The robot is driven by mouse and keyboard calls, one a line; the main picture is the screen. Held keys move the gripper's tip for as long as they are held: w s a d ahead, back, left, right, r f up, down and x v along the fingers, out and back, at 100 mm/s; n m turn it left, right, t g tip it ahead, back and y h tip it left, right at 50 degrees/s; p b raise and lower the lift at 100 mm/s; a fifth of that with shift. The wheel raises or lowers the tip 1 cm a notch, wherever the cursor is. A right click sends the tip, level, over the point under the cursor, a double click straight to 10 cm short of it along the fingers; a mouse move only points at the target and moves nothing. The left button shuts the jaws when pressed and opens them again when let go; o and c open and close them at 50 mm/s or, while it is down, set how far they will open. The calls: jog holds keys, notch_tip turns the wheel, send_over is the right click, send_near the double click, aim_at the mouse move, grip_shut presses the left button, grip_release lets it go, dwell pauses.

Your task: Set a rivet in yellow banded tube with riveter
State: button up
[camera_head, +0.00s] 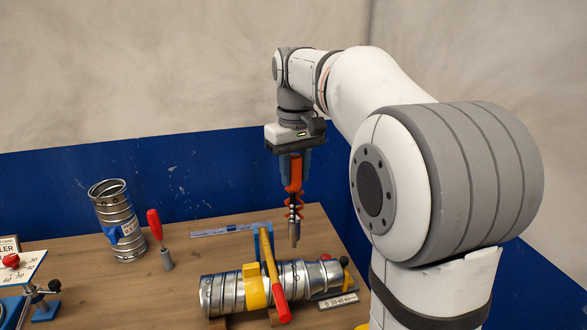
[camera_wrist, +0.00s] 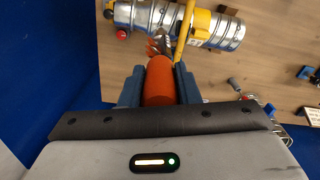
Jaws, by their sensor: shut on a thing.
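The yellow banded tube (camera_head: 228,294), a ribbed silver duct with a yellow band (camera_head: 256,287), lies on its side at the bench's front. It also shows at the top of the wrist view (camera_wrist: 225,32). My gripper (camera_head: 293,160) is shut on the orange riveter (camera_head: 294,180), with blue fingers on both sides of its orange body in the wrist view (camera_wrist: 159,82). The riveter hangs upright, its grey nose (camera_head: 295,232) down and just above the tube in the head view. I cannot tell whether the nose touches the tube.
A blue-labelled tube (camera_head: 117,222) and a red-handled tool (camera_head: 155,230) stand at left. A blue strip (camera_head: 230,230) lies behind. Bare wood (camera_head: 185,278) lies left of the tube.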

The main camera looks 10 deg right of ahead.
aim_at(295, 193)
jog(key=shift+f+b, duration=1.75)
jog(key=shift+f, duration=1)
jog(key=shift+s+f, duration=0.15)
jog(key=shift+f, duration=0.75)
dwell(1.1)
